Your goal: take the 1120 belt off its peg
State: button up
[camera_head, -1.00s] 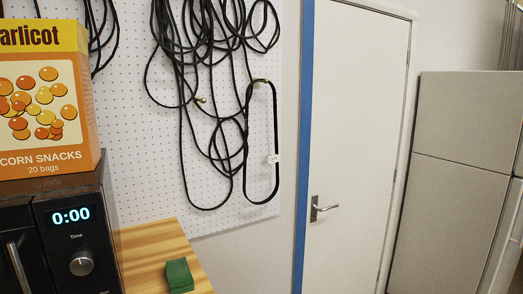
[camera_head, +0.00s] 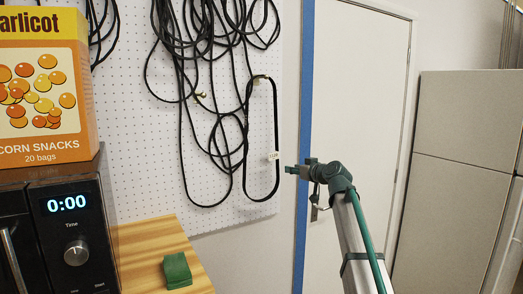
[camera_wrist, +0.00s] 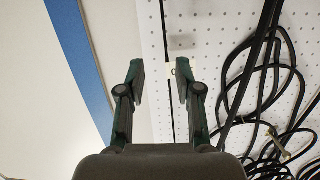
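The 1120 belt (camera_head: 277,115) is a narrow black loop hanging from a peg near its top on the pegboard's right side. Its small white tag (camera_head: 273,156) sits on the right strand; the number is too small to read surely. My gripper (camera_head: 290,169) is just right of that strand, near tag height. In the wrist view my gripper (camera_wrist: 159,82) is open, its two fingers apart with nothing held. A thin black strand of the belt (camera_wrist: 164,25) runs between the fingers as seen, and the tag is partly hidden by the right finger. I see no contact.
Tangled black cables (camera_head: 215,120) hang left of and close to the belt. A blue strip (camera_head: 304,100) and a white door (camera_head: 360,90) with a handle are to the right. A microwave (camera_head: 60,230), snack box (camera_head: 42,85) and green block (camera_head: 177,270) are at left.

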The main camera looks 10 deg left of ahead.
jog(key=n+t+y, duration=0.1)
jog(key=y, duration=0.1)
send_near(276, 140)
notch_tip(276, 140, up, 4)
jog(key=x, duration=0.1)
jog(key=p+x, duration=0.1)
jog(key=x, duration=0.2)
jog(key=shift+w+a+r, duration=0.2)
jog(key=shift+a+r, duration=0.15)
jog(key=shift+a, duration=0.05)
jog(key=p+x, duration=0.3)
jog(key=x, duration=0.1)
jog(key=shift+w, duration=0.3)
jog(key=shift+w+a, duration=0.25)
jog(key=shift+f, duration=0.1)
grip_shut()
